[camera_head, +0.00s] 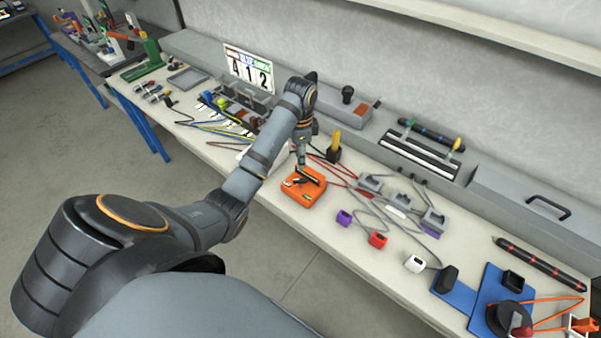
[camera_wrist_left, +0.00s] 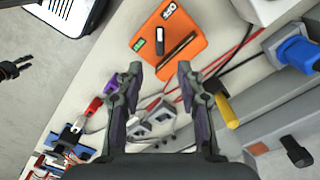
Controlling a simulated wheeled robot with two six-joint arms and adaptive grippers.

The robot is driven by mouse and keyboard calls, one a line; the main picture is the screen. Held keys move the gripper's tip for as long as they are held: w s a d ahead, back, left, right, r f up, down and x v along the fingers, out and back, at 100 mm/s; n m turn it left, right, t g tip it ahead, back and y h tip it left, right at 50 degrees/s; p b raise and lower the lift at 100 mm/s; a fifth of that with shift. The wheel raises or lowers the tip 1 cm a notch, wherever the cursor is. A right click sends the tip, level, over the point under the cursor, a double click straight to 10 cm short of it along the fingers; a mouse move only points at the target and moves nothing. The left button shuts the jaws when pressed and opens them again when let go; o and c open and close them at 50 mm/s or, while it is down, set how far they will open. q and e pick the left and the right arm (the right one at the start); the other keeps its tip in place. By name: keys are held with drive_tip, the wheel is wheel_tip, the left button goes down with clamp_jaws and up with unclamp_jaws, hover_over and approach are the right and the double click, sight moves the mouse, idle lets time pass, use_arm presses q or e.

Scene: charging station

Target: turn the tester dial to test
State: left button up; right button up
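The orange tester (camera_head: 296,193) lies on the workbench under my left gripper (camera_head: 301,163).
Red cables and a yellow-handled tool (camera_head: 336,142) lie close beside the tester. Grey, purple (camera_head: 344,217), red (camera_head: 378,240) and white (camera_head: 414,263) connectors lie to the right. A blue board (camera_head: 480,300) is farther right. The bench's front edge is close to the tester.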

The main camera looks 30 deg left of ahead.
sight(301, 179)
use_arm(q)
wheel_tip(301, 179, down, 10)
drive_tip(key=b, duration=0.9)
drive_tip(key=shift+f, duration=0.3)
drive_tip(key=shift+c, duration=0.4)
clamp_jaws()
